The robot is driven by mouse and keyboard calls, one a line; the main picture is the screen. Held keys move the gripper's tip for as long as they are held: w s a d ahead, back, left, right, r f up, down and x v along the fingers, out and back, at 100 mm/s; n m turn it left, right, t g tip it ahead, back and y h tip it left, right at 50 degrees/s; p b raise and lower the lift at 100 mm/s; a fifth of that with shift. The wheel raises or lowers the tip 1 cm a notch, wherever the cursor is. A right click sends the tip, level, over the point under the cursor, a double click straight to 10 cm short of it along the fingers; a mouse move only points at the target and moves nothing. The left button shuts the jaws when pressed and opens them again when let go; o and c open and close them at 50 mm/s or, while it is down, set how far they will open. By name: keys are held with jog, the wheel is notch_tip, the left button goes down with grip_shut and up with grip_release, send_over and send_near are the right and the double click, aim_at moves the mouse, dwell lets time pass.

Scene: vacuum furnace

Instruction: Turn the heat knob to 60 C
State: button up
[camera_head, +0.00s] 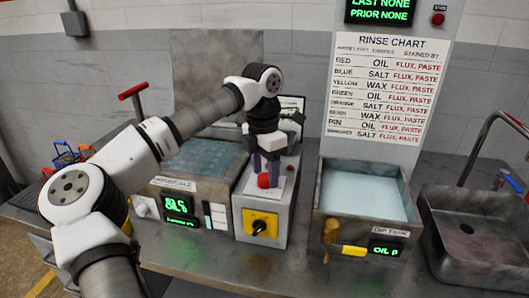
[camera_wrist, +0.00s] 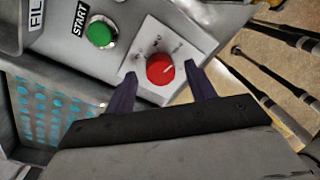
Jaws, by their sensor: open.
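A round red knob (camera_wrist: 160,69) with a white pointer line sits on a white plate in the wrist view. The small markings around it are too blurred to read. The red knob also shows in the head view (camera_head: 263,181), on top of the grey box with the yellow plate. My gripper (camera_wrist: 162,75) is open, with its two purple fingers on either side of the knob and a visible gap to it. Whether the fingertips reach down beside the knob or stop just above it, I cannot tell. In the head view my gripper (camera_head: 265,172) points down over the knob.
A green START button (camera_wrist: 100,33) is beside the knob plate. A black switch (camera_head: 259,228) is on the box's front. A bath with a blue grid (camera_head: 203,160) and a white knob (camera_head: 145,207) stands left; a dip tank (camera_head: 325,193) and sink (camera_head: 470,275) stand right.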

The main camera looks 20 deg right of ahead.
aim_at(263, 174)
notch_tip(263, 174, up, 13)
jog(key=b, duration=0.1)
jog(key=shift+w+r, duration=0.2)
jog(key=shift+w, duration=0.15)
